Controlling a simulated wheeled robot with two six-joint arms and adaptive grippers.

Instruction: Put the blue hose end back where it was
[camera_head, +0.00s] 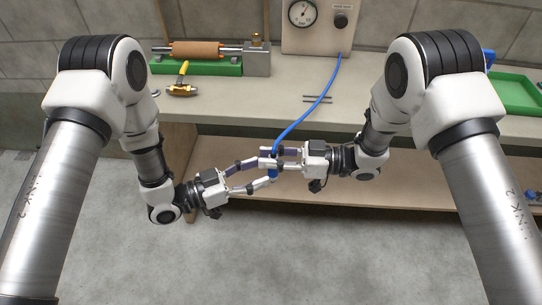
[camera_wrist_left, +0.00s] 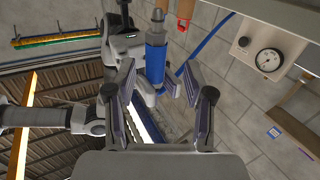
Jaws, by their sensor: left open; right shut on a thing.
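The blue hose (camera_head: 310,108) runs from the gauge panel down over the bench's front edge. Its blue hose end (camera_head: 273,173) hangs in front of the bench and also shows in the left wrist view (camera_wrist_left: 156,62), with a metal tip. My right gripper (camera_head: 280,158) is shut on the hose end from the right. My left gripper (camera_head: 270,170) comes from the left and is open, its fingers on either side of the hose end. In the left wrist view the open fingers (camera_wrist_left: 155,88) show a gap around it. The fingers overlap in the head view, so contact by the left one is unclear.
The gauge panel (camera_head: 318,40) stands at the back of the bench (camera_head: 240,110). A green fixture with a brown roller (camera_head: 197,50), a brass valve with a yellow handle (camera_head: 182,88) and thin dark rods (camera_head: 317,98) are on top. A green tray (camera_head: 515,92) is at right. A lower shelf (camera_head: 400,190) lies below.

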